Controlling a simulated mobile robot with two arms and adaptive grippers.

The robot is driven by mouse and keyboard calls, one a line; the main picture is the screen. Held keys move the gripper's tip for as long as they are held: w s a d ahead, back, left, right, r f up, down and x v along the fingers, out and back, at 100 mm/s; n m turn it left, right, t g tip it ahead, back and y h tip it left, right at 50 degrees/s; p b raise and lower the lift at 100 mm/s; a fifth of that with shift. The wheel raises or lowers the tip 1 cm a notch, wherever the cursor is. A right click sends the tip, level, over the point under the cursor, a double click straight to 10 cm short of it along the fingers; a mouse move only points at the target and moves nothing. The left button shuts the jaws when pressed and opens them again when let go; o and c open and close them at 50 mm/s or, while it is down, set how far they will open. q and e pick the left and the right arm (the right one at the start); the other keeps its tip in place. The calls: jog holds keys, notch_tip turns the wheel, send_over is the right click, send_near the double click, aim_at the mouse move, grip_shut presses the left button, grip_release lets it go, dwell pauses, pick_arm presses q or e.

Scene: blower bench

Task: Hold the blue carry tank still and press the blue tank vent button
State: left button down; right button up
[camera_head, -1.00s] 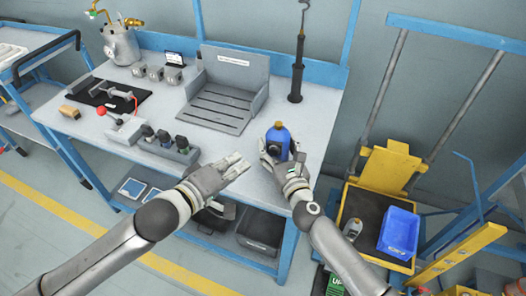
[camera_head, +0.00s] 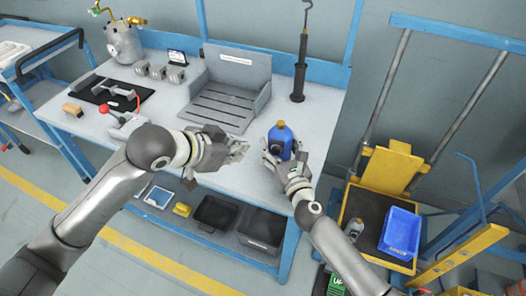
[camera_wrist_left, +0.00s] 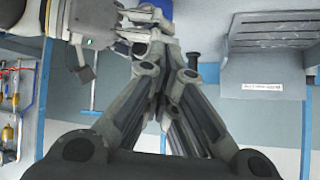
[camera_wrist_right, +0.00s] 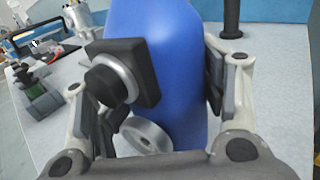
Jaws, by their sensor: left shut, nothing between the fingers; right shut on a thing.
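The blue carry tank (camera_head: 285,139) stands upright near the right end of the bench, with a brass-coloured top. My right gripper (camera_head: 275,160) is shut on the tank; in the right wrist view its fingers lie on both sides of the blue body (camera_wrist_right: 165,50). A black square block with a round black button (camera_wrist_right: 104,84) faces the right wrist camera on the tank's side; I take it for the vent button. My left gripper (camera_head: 240,150) is shut and empty, just left of the tank. In the left wrist view its fingers (camera_wrist_left: 160,45) are together, with a bit of blue behind them.
A grey slotted tray (camera_head: 222,121) stands behind on the bench (camera_head: 320,110). A black upright tool (camera_head: 299,70) stands behind the tank. A blue bin (camera_head: 400,232) sits on a yellow cart at the right. Bench surface between tray and tank is clear.

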aim_at(276, 150)
jog(key=shift+s+f, duration=0.15)
jog(key=shift+f, duration=0.25)
pick_arm(q)
jog(key=s+r+m+g, duration=0.1)
jog(key=m, duration=0.2)
jog(key=s+r+m+g, duration=0.1)
jog(key=m, duration=0.2)
jog(key=s+r+m+g, duration=0.1)
jog(key=m, duration=0.3)
jog(key=shift+s+d, duration=0.15)
jog(key=shift+s, duration=0.2)
jog(key=w+d+f, duration=0.5)
jog(key=w+f, duration=0.2)
jog(key=f, duration=0.1)
jog(key=shift+w+d, duration=0.25)
jog(key=shift+w, duration=0.15)
